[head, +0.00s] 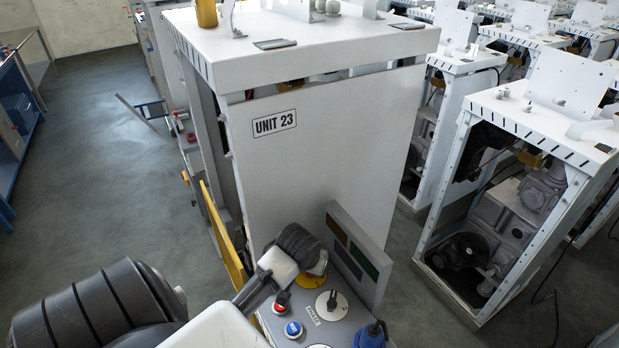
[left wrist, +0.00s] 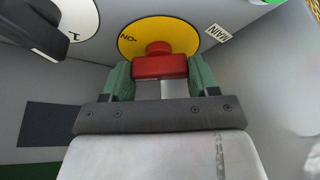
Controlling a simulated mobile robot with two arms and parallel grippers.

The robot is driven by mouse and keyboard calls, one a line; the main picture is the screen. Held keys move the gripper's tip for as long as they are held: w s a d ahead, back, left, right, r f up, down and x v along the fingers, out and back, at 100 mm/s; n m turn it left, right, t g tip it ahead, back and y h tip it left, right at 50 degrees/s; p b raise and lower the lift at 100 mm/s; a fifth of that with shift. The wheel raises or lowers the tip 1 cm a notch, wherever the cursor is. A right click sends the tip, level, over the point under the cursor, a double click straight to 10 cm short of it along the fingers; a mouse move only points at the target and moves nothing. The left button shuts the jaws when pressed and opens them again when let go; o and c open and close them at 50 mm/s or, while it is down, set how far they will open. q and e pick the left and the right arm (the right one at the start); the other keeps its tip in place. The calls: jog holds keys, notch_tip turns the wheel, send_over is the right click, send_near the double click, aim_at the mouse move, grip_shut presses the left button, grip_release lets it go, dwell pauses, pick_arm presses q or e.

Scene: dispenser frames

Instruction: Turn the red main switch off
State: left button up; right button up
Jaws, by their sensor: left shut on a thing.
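The red main switch (left wrist: 160,66) sits on a round yellow plate (left wrist: 135,40) with "ON" lettering, beside a label reading "MAIN" (left wrist: 218,35), in the left wrist view. My left gripper (left wrist: 161,76) has its two green fingers on either side of the red handle and is shut on it. The handle's wide bar lies across the picture, between the fingers. In the head view the yellow plate (head: 312,279) shows below my left wrist, which hides most of the switch. My right gripper is not in view.
The control panel also bears a red button (head: 281,302), a blue button (head: 293,329), a black rotary knob (head: 332,301) and a blue plug-like part (head: 371,335). A raised grey side board (head: 357,254) stands behind. The white UNIT 23 cabinet (head: 330,150) rises beyond; open floor lies left.

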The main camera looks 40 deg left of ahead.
pick_arm(q)
jog(key=n, duration=0.2)
jog(key=n+g+y, duration=0.1)
jog(key=n, duration=0.2)
jog(key=shift+w+d+n+y, duration=0.1)
jog(key=shift+n+y, duration=0.2)
jog(key=shift+n+g+y, duration=0.5)
jog(key=shift+n+g, duration=0.3)
jog(key=shift+n, duration=1.4)
jog(key=o, duration=0.9)
jog(key=b+v, duration=0.2)
jog(key=v, duration=0.9)
jog(key=shift+w, duration=0.15)
